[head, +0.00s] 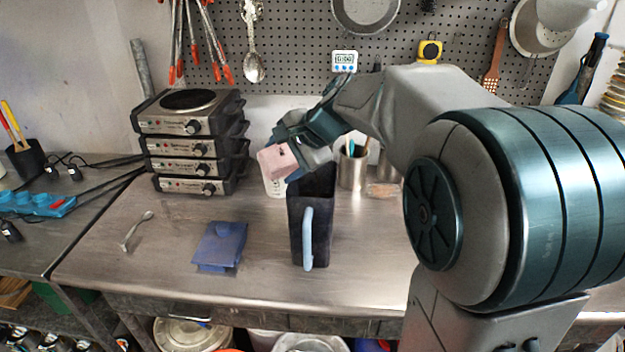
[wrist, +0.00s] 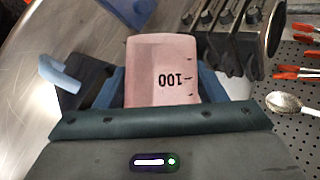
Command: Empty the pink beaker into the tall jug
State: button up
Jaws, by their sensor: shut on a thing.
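The pink beaker (head: 277,160) is held by my gripper (head: 291,152) above and slightly left of the tall jug's top. It looks tilted in the head view. In the wrist view the pink beaker (wrist: 162,72) sits between the blue fingers of my gripper (wrist: 162,88), with a "100" mark showing upside down. The tall dark jug (head: 312,215) stands upright on the bench with a light blue handle (head: 308,238) facing front. In the wrist view the jug (wrist: 85,80) shows at the left, partly hidden by my gripper. The contents of both vessels cannot be seen.
A stack of hot plates (head: 190,140) stands at the back left. The bench front is mostly clear.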

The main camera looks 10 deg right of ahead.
jog(key=shift+d+f+b, duration=0.1)
jog(key=shift+b, duration=0.45)
jog(key=shift+a+r+p, duration=0.2)
jog(key=shift+r+p, duration=0.35)
jog(key=shift+p, duration=0.45)
jog(key=shift+s+a+r+h+p, duration=0.15)
jog(key=shift+r+h+p, duration=0.15)
jog(key=shift+p, duration=0.75)
jog(key=p, duration=0.1)
jog(key=a+f+h+p, duration=0.1)
jog(key=p, duration=0.1)
jog(key=shift+s+a+f+n, duration=0.1)
jog(key=shift+s+n, duration=0.15)
jog(key=shift+n, duration=0.15)
jog(key=h+p, duration=0.1)
jog(key=p, duration=0.3)
jog(key=shift+a+t+h, duration=0.15)
jog(key=shift+t+h, duration=0.15)
jog(key=shift+t, duration=0.1)
jog(key=shift+p, duration=0.45)
jog(key=shift+f+n, duration=0.3)
jog(key=shift+f, duration=0.05)
jog(key=shift+r+h+p, duration=0.3)
jog(key=shift+h+p, duration=0.2)
jog(key=shift+p, duration=0.6)
